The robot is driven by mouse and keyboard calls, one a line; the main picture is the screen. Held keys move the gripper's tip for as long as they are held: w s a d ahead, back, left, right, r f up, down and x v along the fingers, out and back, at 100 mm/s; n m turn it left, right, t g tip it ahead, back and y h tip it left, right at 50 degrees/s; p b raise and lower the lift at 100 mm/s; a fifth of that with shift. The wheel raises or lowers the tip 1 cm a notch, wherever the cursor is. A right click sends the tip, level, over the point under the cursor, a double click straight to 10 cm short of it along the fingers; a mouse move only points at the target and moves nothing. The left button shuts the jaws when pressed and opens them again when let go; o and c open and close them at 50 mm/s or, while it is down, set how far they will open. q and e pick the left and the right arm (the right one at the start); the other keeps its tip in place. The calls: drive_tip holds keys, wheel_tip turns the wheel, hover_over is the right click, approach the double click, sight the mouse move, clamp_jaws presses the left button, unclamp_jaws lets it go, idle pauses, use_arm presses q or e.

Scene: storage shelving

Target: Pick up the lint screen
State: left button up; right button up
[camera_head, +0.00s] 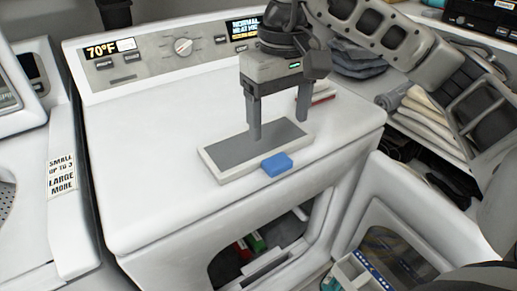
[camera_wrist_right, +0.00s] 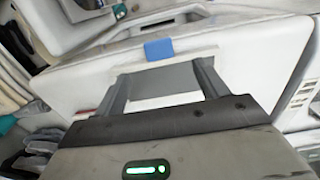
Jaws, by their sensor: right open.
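The lint screen (camera_head: 235,153) lies flat on top of the white dryer (camera_head: 140,150), near its front right. It is a grey panel in a white frame with a blue tab (camera_head: 277,164) on its front edge. My right gripper (camera_head: 278,128) is open and points down over the screen's right part. In the right wrist view the screen (camera_wrist_right: 160,82) lies between and beyond the two fingers (camera_wrist_right: 160,95), with the blue tab (camera_wrist_right: 159,49) past them. I cannot tell whether the fingertips touch the screen. My left gripper is not in view.
The dryer's control panel (camera_head: 160,48) rises behind. The dryer's door (camera_head: 395,210) stands open below, with items inside the drum. A washer (camera_head: 25,150) is at the left. Folded cloths (camera_head: 425,120) lie on a shelf at the right. The dryer top's left side is clear.

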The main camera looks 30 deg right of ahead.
sight(279, 162)
wheel_tip(279, 162, down, 4)
drive_tip(key=shift+r, duration=0.15)
drive_tip(key=shift+s+d+f+p, duration=0.15)
drive_tip(key=shift+f+p, duration=0.15)
drive_tip(key=shift+f, duration=2.4)
drive_tip(key=c, duration=1.1)
drive_tip(key=shift+r, duration=0.1)
drive_tip(key=shift+c, duration=0.2)
